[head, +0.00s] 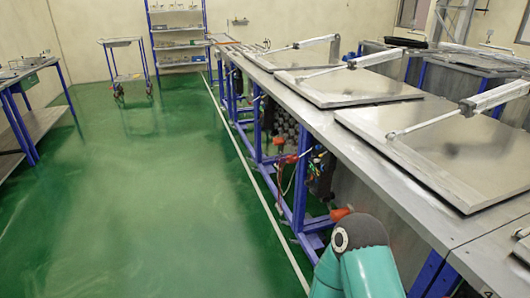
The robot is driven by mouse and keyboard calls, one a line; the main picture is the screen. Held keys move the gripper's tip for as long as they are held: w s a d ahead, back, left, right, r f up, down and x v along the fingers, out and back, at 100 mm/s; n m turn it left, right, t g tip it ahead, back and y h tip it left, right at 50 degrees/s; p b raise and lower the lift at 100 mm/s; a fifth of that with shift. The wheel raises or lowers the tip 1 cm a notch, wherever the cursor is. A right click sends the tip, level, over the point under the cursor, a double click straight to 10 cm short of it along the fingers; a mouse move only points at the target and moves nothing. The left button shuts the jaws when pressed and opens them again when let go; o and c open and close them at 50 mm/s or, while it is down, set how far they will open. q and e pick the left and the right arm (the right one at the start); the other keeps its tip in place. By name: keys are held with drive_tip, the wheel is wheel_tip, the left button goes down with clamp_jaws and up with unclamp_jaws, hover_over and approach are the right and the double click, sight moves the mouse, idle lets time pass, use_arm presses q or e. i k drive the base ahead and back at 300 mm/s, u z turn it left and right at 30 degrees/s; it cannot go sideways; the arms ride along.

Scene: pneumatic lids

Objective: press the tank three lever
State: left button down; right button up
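A row of steel tanks runs along the right side, each with a flat metal lid; one lid (450,150) is in the right foreground, another (345,86) is behind it. All the lids look closed, with a pneumatic cylinder (460,108) over each. Small orange-red levers stick out along the tanks' left side: a near one (342,213) just above my teal arm, and a farther one (292,158). I cannot tell which lever belongs to tank three. My arm's dark joint is close to the near lever; contact cannot be told. Neither gripper shows.
Blue frame legs (301,185) stand under the tanks, with hoses and valves between them. The green floor (150,190) left of the tanks is clear. A workbench (30,110) is at the left edge; a trolley (125,62) and shelf rack (180,40) stand at the back.

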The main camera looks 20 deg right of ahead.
sight(296, 159)
drive_tip(key=z, duration=0.15)
drive_tip(key=i, duration=1.35)
drive_tip(key=z, duration=0.95)
drive_tip(key=i, duration=0.45)
drive_tip(key=z, duration=0.2)
drive_tip(key=k, duration=0.95)
drive_tip(key=z, duration=0.15)
drive_tip(key=i, duration=0.95)
drive_tip(key=u, duration=0.05)
